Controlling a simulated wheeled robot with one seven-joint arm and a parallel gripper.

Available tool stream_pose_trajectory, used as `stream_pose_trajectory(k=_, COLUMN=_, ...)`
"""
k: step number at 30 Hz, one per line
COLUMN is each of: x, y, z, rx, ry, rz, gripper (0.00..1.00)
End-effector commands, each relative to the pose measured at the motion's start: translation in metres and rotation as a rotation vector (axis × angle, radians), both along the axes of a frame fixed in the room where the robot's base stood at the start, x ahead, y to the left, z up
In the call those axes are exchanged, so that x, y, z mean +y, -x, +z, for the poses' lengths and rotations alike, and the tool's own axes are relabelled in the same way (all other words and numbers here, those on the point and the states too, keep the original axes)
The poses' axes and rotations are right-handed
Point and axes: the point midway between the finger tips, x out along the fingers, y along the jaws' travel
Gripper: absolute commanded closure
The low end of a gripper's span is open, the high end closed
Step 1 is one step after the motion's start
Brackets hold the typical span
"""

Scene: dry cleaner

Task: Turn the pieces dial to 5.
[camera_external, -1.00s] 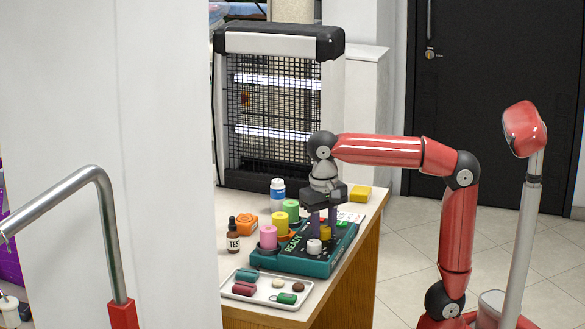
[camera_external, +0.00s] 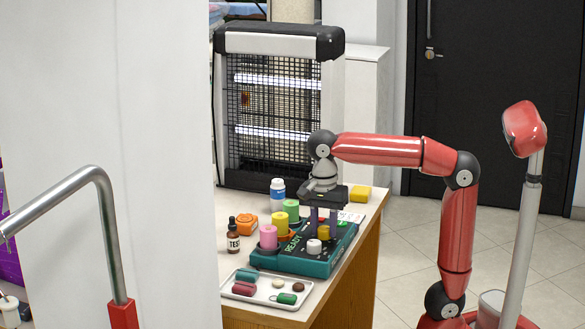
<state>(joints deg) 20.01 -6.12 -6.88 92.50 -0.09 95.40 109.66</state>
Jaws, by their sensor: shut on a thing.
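A teal console (camera_external: 303,262) with a dark top marked READY lies on the table. It carries a white knob (camera_external: 314,246) at its front and a yellow knob (camera_external: 323,232) just behind. My gripper (camera_external: 323,226) points straight down over the console, its two purple fingers shut on the yellow knob. The dial markings and the number set are too small to read, and the fingers partly hide the knob. I cannot tell from any label which knob is the pieces dial.
Pink (camera_external: 268,237), yellow (camera_external: 280,223) and green spools stand along the console's left side. A white tray (camera_external: 262,301) with small coloured items lies in front. A TEST bottle (camera_external: 233,236), an orange object (camera_external: 247,224), a white-and-blue bottle (camera_external: 278,192) and a yellow block (camera_external: 360,193) stand around. A heater (camera_external: 275,110) stands behind.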

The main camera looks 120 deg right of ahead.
Motion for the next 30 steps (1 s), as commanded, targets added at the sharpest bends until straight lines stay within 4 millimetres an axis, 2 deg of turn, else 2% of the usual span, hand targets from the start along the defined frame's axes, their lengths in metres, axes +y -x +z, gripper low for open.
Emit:
stream_pose_trajectory(k=9, x=-0.0003, y=0.0001, z=0.0008, rx=-0.002, ry=0.002, rz=-0.138, gripper=0.92)
stream_pose_trajectory(k=26, x=-0.0001, y=0.0001, z=0.0009, rx=-0.003, ry=0.001, rz=-0.17, gripper=0.92)
stream_pose_trajectory(k=27, x=-0.0001, y=0.0001, z=0.0009, rx=-0.002, ry=0.001, rz=-0.17, gripper=0.68)
stream_pose_trajectory(k=30, x=-0.0001, y=0.0001, z=0.0008, rx=-0.002, ry=0.001, rz=-0.17, gripper=0.55)
